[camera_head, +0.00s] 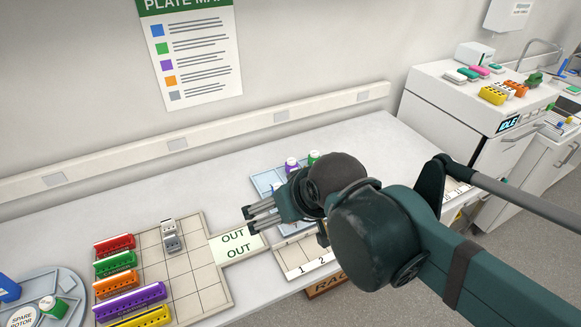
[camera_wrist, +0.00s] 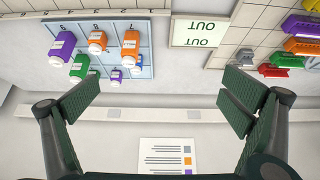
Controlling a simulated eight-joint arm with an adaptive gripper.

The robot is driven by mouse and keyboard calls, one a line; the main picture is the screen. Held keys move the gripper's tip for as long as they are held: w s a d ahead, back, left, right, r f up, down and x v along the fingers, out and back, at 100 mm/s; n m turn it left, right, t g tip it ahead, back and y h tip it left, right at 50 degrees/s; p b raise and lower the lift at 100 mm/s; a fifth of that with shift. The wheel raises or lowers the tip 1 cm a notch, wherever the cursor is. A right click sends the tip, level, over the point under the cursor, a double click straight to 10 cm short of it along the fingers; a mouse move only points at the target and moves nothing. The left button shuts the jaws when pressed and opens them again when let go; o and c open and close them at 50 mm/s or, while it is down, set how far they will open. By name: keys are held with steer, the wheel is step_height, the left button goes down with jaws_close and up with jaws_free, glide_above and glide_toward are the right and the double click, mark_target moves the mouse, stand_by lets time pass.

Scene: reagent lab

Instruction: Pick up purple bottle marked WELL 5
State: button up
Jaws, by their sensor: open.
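In the wrist view, a larger purple bottle with a white label (camera_wrist: 62,45) is at the left of a pale blue tray (camera_wrist: 148,42). A smaller purple bottle (camera_wrist: 116,75) is at the tray's lower edge; it also shows in the head view (camera_head: 292,165). The labels are too small to read, so I cannot tell which is WELL 5. My gripper (camera_head: 262,217) is open and empty, its fingers wide apart in the wrist view (camera_wrist: 160,97). It is above the bench, apart from the bottles. My arm hides much of the tray in the head view.
Orange bottles (camera_wrist: 130,45), a green bottle (camera_wrist: 79,67) and a blue bottle (camera_wrist: 137,62) share the tray. The OUT panel (camera_head: 237,246) adjoins a gridded board (camera_head: 202,275) with coloured racks (camera_head: 130,301). The bench behind is clear up to the wall.

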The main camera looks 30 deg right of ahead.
stand_by(0.3)
steer(key=c, duration=1.9)
steer(key=shift+o, duration=0.2)
steer(key=shift+w+r, duration=0.1)
